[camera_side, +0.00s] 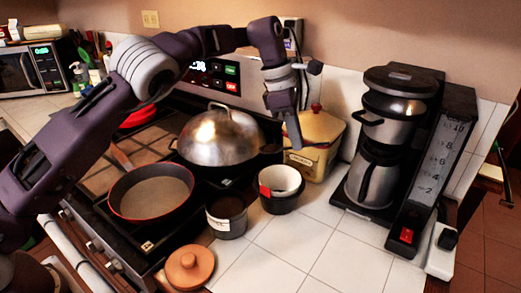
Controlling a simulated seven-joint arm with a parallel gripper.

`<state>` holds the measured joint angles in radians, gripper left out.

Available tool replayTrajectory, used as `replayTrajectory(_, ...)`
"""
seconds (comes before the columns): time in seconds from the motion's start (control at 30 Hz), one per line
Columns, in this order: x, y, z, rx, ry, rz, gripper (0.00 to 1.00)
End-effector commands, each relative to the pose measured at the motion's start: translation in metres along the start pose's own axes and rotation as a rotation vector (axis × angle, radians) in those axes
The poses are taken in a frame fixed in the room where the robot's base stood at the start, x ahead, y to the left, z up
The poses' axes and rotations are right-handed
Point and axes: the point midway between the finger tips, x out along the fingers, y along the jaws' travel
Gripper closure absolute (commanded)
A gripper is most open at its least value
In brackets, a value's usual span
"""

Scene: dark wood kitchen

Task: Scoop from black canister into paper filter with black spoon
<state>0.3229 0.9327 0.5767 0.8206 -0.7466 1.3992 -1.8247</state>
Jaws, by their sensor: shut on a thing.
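The black canister (227,226) stands open on the white tiled counter, with dark contents and a pale label on its front. To its right, the white paper filter (284,179) sits in a black holder (283,203) with a red tag. My gripper (284,110) is above and behind the filter, pointing down. It is shut on the black spoon (294,133), a dark narrow shape hanging down in front of the yellow box. The spoon's lower end is above the filter's far side, apart from it. I cannot tell whether the spoon carries anything.
A terracotta lid (190,268) lies at the front. A red-rimmed pan (150,194) and a domed steel lid (219,135) are on the stove. A yellow box (320,140) stands behind the filter; a coffee maker (405,140) stands right. Tiles (300,245) in front are clear.

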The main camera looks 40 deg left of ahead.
Motion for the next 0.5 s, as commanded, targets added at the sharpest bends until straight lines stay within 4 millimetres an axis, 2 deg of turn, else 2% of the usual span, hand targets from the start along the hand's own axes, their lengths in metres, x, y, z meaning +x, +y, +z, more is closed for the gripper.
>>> replayTrajectory(0.1, 0.008, 0.006, 0.016, -0.087, 0.012, 0.03, 1.0)
replayTrajectory(0.2, 0.01, 0.007, 0.021, -0.127, 0.016, 0.04, 1.0)
replayTrajectory(0.5, 0.012, 0.004, 0.017, -0.142, -0.095, 0.045, 1.0)
